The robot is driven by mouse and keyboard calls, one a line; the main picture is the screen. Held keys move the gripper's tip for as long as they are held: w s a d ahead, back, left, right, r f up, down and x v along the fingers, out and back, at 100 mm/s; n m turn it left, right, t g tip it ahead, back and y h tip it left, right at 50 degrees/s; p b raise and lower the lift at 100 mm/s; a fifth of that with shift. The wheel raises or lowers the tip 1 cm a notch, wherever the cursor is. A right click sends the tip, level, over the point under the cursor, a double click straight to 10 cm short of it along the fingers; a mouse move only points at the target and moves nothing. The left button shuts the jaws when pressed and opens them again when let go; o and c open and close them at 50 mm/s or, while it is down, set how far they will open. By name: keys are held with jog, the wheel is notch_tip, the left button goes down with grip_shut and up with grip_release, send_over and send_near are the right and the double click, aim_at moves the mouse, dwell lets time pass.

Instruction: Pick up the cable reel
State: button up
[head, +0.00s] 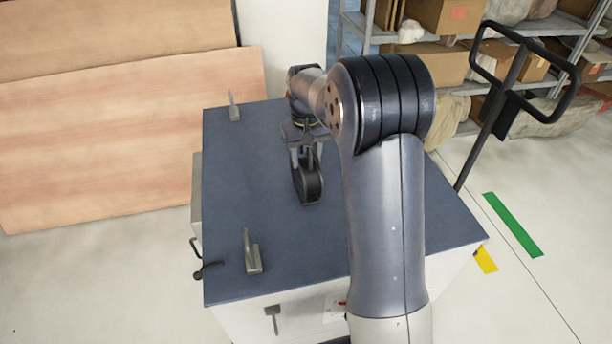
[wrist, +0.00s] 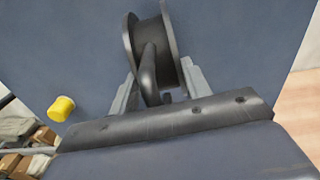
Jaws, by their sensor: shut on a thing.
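The cable reel (head: 308,186) is black with round flanges and stands on edge on or just above the blue-grey table top (head: 390,255); I cannot tell whether it touches. In the wrist view the reel (wrist: 152,45) shows its flanges and a dark curved handle-like part between the fingers. My gripper (head: 307,155) comes down from above it in the head view. In the wrist view my gripper's grey fingers (wrist: 160,85) are on both sides of the reel's near part, shut on it.
Two grey brackets stand on the table, one at the far left (head: 234,106) and one at the front left (head: 251,252). A yellow cylinder (wrist: 61,108) shows at left in the wrist view. Wooden panels (head: 110,130) lean behind. Shelves with boxes (head: 440,70) and a trolley handle (head: 500,90) are at right.

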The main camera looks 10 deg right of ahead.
grip_shut()
jog(key=shift+r, duration=0.1)
